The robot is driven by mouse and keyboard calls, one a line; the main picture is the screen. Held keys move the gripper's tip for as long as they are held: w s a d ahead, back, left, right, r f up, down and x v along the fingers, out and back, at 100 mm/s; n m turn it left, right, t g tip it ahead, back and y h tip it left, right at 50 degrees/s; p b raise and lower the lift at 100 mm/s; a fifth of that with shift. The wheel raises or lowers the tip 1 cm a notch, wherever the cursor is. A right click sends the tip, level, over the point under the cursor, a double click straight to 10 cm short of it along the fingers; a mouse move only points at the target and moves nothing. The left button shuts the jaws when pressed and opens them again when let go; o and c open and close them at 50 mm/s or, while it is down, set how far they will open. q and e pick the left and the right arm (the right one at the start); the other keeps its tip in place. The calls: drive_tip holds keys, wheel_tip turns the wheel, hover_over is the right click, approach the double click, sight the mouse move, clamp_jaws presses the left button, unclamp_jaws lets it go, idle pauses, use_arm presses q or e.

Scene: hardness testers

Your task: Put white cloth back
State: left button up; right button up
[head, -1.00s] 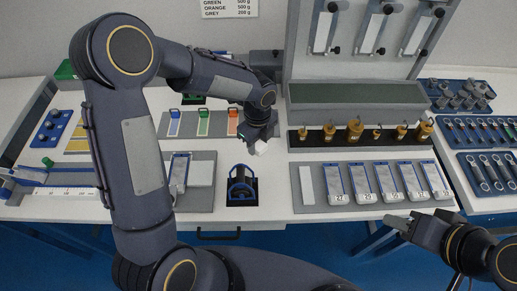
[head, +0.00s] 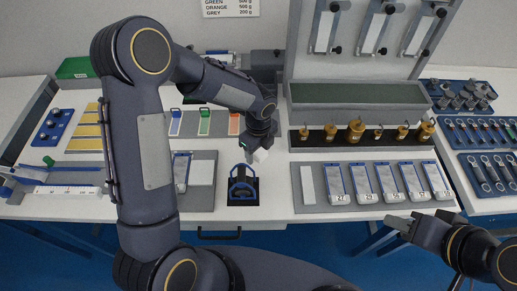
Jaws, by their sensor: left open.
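My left gripper (head: 257,152) is open and points down over the bench, just above and behind the blue-handled device on a black base (head: 243,188). A small white piece (head: 261,156) shows at its fingertips; it may be the white cloth, but it is too small to tell, and I cannot tell whether it touches the fingers. A white block (head: 202,172) lies on the grey mat left of the device. My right gripper (head: 397,221) is low at the right, in front of the bench edge, away from these things; its fingers are too unclear to judge.
Several brass weights (head: 355,131) stand on a black strip behind a grey tray (head: 322,203) of labelled blocks. A tall grey panel (head: 355,68) rises at the back. The bench front left of the tray has some bare room.

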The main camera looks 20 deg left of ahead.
sight(259, 151)
use_arm(q)
wheel_tip(259, 151, up, 11)
drive_tip(key=s+a+r+n+t+h, duration=0.1)
drive_tip(key=s+a+r+n+t, duration=0.1)
drive_tip(key=s+a+r+n, duration=0.55)
drive_tip(key=s+r+n+t+h, duration=0.1)
drive_tip(key=s+n+t+h, duration=0.1)
drive_tip(key=s+n, duration=1.2)
drive_tip(key=n+t, duration=0.1)
drive_tip(key=n, duration=0.3)
drive_tip(key=shift+s+t+h, duration=0.3)
drive_tip(key=shift+h, duration=0.1)
